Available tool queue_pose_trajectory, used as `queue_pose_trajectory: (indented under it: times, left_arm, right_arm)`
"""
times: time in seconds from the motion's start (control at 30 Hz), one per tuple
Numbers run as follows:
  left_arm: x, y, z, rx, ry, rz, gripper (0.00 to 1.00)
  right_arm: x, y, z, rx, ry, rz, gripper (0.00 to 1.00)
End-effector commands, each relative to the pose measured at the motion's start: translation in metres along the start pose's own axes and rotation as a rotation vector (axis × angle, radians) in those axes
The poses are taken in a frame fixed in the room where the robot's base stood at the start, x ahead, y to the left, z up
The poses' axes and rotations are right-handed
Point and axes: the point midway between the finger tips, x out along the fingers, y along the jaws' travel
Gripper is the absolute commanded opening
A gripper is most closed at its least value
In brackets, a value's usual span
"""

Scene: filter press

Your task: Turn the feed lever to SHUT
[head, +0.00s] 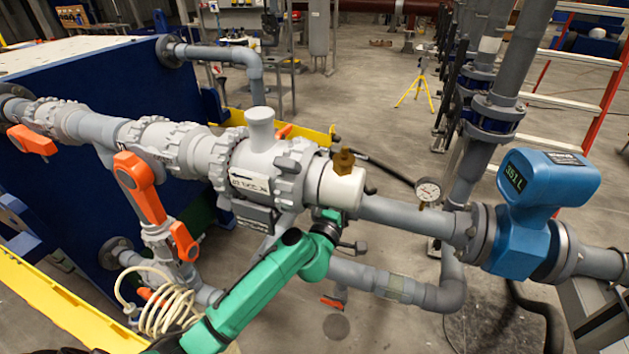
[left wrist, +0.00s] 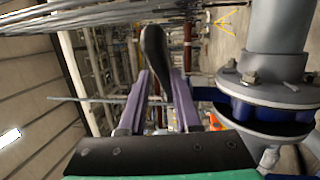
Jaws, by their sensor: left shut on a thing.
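My left gripper shows in the left wrist view (left wrist: 158,80) with two purple fingers shut on a dark, rounded lever handle (left wrist: 153,48). The handle stands up between the fingers and juts past their tips. In the head view my green left arm reaches from the lower left to just below the white valve end with a brass fitting (head: 343,160). The fingers and most of the held handle are hidden there by my wrist and the pipework. A small grey lever end (head: 355,247) shows right of my wrist. No SHUT mark is readable. My right gripper is out of view.
Orange levers (head: 140,187) sit on the pipes at left. A blue flow meter (head: 530,210) stands at right, near a dial gauge (head: 428,190). A coiled cream hose (head: 170,309) hangs beside my arm. A blue flange (left wrist: 265,112) on a vertical pipe is close in the wrist view.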

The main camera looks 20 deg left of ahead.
Motion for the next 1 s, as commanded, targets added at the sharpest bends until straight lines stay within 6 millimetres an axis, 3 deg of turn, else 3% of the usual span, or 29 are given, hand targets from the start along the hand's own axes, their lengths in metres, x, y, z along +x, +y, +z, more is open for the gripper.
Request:
queue_pose_trajectory:
  times: [0.03,0.23,1.0]
  left_arm:
    - [0.000,0.009,-0.009,0.007,0.011,0.011,0.00]
    - [-0.010,0.012,-0.025,0.007,0.009,0.015,0.00]
    - [-0.030,0.009,-0.086,0.002,0.003,0.007,0.00]
  right_arm:
    - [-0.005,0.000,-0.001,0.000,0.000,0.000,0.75]
    - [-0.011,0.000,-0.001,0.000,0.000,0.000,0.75]
    - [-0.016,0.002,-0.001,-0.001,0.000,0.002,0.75]
